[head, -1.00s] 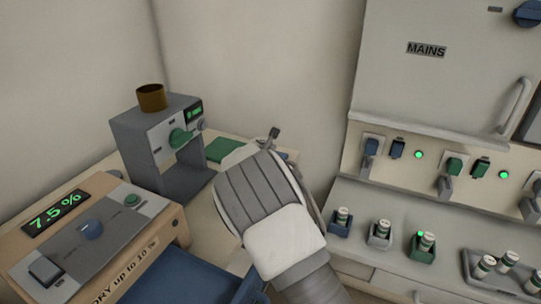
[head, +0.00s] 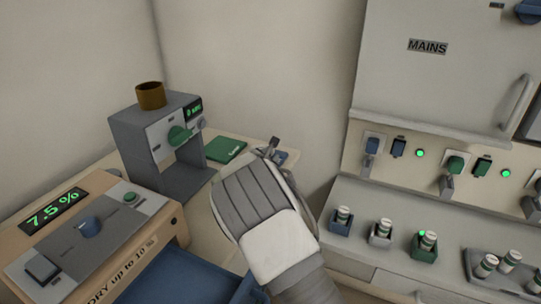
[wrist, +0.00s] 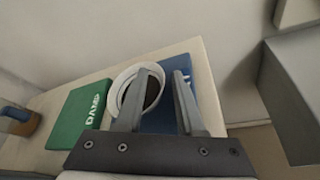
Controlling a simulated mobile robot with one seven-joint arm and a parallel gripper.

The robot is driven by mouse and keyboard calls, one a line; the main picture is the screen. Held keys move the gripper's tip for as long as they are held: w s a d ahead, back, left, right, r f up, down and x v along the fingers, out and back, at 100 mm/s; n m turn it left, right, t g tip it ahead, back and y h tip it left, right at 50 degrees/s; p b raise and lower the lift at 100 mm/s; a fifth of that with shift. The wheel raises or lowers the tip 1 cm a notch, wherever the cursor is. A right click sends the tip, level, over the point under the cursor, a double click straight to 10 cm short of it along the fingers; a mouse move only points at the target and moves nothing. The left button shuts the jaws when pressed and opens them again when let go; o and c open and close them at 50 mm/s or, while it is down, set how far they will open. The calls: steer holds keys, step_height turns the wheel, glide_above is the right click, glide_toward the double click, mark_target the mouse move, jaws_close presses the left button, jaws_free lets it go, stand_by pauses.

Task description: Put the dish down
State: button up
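The white round dish (wrist: 115,92) shows in the wrist view as a thick pale ring with dark contents. It appears to rest on a blue mat (wrist: 212,98) with white lettering, mostly covered. My gripper (wrist: 167,72) is at the dish, with its left finger over or inside the ring and its right finger outside the rim. Blue shows between the rim and the right finger, so the fingers look open. In the head view my wrist hides the dish, and only a corner of the blue mat (head: 281,155) shows.
A grey machine with a brown cup (head: 151,95) on top stands left.

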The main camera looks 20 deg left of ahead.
steer(key=shift+s+r, duration=0.1)
steer(key=v, duration=1.1)
steer(key=shift+s+r, duration=0.15)
steer(key=shift+s, duration=0.25)
